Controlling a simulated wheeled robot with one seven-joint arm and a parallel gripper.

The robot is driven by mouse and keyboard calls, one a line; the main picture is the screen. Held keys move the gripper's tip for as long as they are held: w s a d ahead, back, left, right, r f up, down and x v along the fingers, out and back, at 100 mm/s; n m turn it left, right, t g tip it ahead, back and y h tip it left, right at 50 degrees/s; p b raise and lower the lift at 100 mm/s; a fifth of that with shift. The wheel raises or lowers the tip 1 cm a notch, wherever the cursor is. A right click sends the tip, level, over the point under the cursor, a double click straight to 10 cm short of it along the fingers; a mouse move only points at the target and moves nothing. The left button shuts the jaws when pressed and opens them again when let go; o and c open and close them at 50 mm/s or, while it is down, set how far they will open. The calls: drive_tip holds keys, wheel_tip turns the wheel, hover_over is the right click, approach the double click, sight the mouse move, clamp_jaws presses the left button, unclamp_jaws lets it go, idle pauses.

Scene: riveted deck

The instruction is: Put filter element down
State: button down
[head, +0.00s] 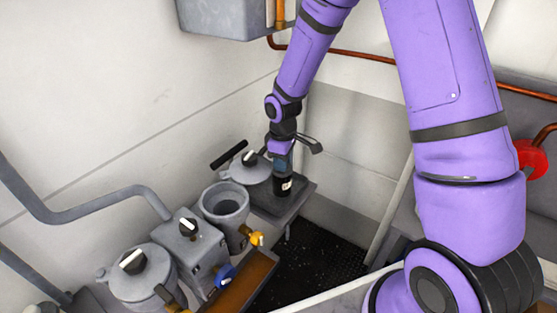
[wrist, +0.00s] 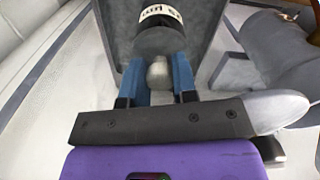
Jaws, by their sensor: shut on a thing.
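The filter element appears to be the black cylinder with a white label (head: 284,187), upright below my gripper (head: 282,163) in the head view. It is over the grey tray (head: 303,197) at the far end of the row of housings; whether its base touches the tray I cannot tell. In the wrist view, the blue fingers of my gripper (wrist: 157,78) are shut on a pale knob at the near end of the black filter element (wrist: 160,40). The grey tray (wrist: 205,22) shows behind it.
An open grey housing (head: 225,203) stands left of the tray, with a lidded housing (head: 247,168) close behind and another lidded one (head: 145,275) nearer. A grey valve block (head: 190,245) stands between. Dark grating floor (head: 318,250) lies right of them, and a wall is behind.

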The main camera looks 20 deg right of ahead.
drive_tip(key=shift+f, duration=0.1)
drive_tip(key=c, duration=0.9)
unclamp_jaws()
drive_tip(key=shift+r, duration=4.1)
drive_tip(key=s+d+r+m+t, duration=0.2)
drive_tip(key=s+d+r+m, duration=0.15)
drive_tip(key=s+r, duration=0.65)
drive_tip(key=s+d+r+m+t, duration=0.2)
drive_tip(key=s+d+r+m, duration=0.15)
drive_tip(key=s+r, duration=0.7)
drive_tip(key=s+r+m+t, duration=0.1)
drive_tip(key=s+r+m, duration=0.2)
drive_tip(key=s, duration=0.4)
drive_tip(key=shift+s+d+r, duration=0.3)
drive_tip(key=shift+d+r, duration=0.15)
drive_tip(key=shift+r, duration=0.4)
